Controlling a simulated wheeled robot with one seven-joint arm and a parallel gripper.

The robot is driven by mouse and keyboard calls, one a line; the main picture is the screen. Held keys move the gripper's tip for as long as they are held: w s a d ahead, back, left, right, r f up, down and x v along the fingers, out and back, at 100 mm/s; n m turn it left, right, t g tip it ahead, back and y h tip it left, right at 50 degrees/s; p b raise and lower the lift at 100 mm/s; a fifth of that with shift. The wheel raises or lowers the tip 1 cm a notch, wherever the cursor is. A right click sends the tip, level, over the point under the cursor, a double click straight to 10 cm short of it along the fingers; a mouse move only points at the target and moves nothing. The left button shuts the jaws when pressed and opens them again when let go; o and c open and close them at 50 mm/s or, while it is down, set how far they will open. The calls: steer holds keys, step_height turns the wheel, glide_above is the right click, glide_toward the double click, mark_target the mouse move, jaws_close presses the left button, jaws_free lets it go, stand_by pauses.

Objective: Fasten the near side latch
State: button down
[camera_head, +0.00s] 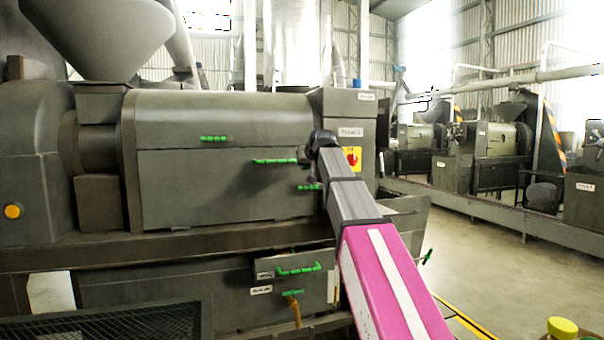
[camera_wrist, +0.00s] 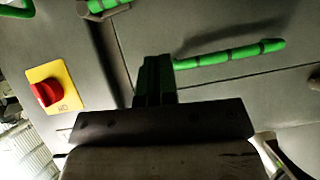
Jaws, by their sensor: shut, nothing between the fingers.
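The grey press body carries a long green bar handle (camera_head: 275,161) beside my arm's end. A shorter green handle (camera_head: 310,187) sits below it, close to my arm, and another green handle (camera_head: 213,138) is further left and higher. Which one is the near side latch I cannot tell for sure. My gripper (camera_wrist: 153,78) is shut and empty in the wrist view. Its fingertips lie just left of the long green handle's end (camera_wrist: 228,53) there; contact cannot be made out. The shorter green handle also shows at the top of the wrist view (camera_wrist: 100,8). In the head view the fingers are hard to separate from the dark wrist.
A yellow plate with a red knob (camera_head: 352,158) is right of my wrist and also shows in the wrist view (camera_wrist: 45,92). A green-handled drawer (camera_head: 297,268) is lower down. A hopper (camera_head: 97,35) rises at upper left. Open floor lies to the right.

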steer(key=shift+v, duration=1.2)
steer(key=s+d+f+g+h, duration=0.1)
steer(key=s+d+f+g, duration=0.1)
steer(key=f, duration=1)
steer(key=s+d+f+m+g, duration=0.1)
steer(key=s+d+f, duration=0.15)
steer(key=f, duration=0.95)
steer(key=s+d+f+g+h, duration=0.1)
steer(key=s+d+f+g, duration=0.15)
steer(key=f, duration=0.95)
steer(key=s+d+f+g, duration=0.2)
steer(key=s+f, duration=0.9)
steer(key=f, duration=0.2)
steer(key=s+d+f+m+g+h, duration=0.1)
steer(key=s+d+f+g, duration=0.2)
steer(key=s+f, duration=0.8)
step_height(320, 180, down, 3)
steer(key=shift+s+d+r+m+h, duration=0.1)
steer(key=shift+s+d+m+h, duration=0.2)
steer(key=shift+s, duration=0.1)
